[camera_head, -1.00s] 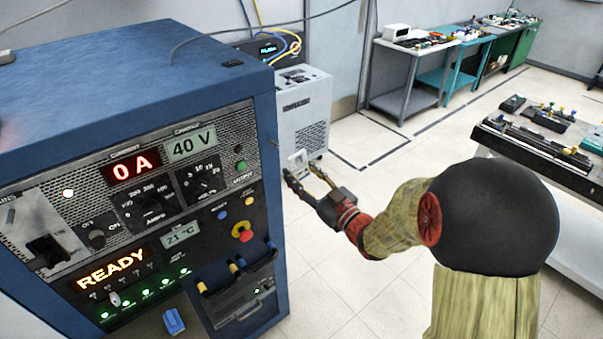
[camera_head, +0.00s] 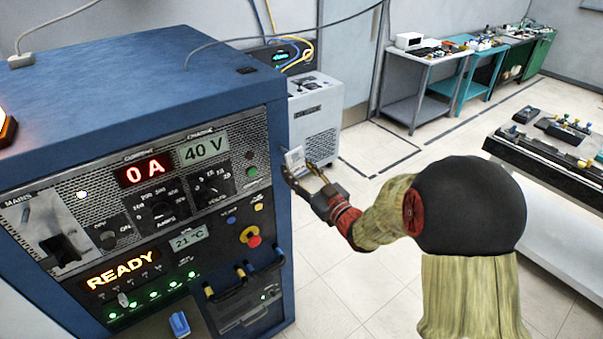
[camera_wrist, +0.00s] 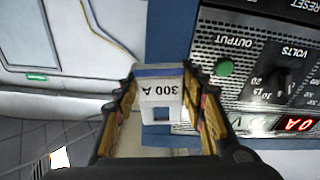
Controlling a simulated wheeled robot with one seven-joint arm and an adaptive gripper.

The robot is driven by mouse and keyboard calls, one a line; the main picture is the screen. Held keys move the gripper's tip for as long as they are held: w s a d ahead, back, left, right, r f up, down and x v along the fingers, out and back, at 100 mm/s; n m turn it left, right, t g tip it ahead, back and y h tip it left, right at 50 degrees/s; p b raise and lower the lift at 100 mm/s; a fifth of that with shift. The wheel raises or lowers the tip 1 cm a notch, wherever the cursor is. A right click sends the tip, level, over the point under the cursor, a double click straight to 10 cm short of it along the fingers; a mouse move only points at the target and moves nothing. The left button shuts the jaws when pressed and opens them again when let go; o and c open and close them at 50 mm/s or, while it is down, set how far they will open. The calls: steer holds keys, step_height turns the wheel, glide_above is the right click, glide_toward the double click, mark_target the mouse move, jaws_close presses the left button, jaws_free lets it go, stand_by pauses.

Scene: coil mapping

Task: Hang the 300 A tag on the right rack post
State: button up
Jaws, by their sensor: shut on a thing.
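The 300 A tag (camera_wrist: 161,92) is a white plate with black lettering and a square hole. In the wrist view it sits between the two fingers of my gripper (camera_wrist: 163,108), which is shut on it. In the head view the tag (camera_head: 294,158) shows small and pale at the fingertips of my gripper (camera_head: 303,172), beside the right front edge of the blue rack (camera_head: 278,140).
The rack's front panel shows 0 A, 40 V and READY. A grey cabinet unit (camera_head: 318,115) stands behind my gripper. A bench with equipment (camera_head: 550,160) is at the right. The floor (camera_head: 350,270) between rack and bench is clear.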

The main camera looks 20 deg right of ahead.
mark_target(283, 157)
steer(key=shift+f+x, duration=0.2)
steer(key=shift+x, duration=0.95)
steer(key=shift+f+x, duration=0.25)
steer(key=shift+x, duration=0.95)
steer(key=shift+f+b, duration=0.25)
steer(key=shift+b, duration=0.15)
steer(key=o, duration=1)
steer(key=shift+o, duration=0.5)
steer(key=shift+r+v, duration=0.15)
steer(key=shift+v, duration=1.35)
steer(key=shift+r+v, duration=0.15)
steer(key=shift+v, duration=1.35)
steer(key=shift+r+v, duration=0.2)
steer(key=shift+v, duration=1.3)
steer(key=shift+s, duration=0.1)
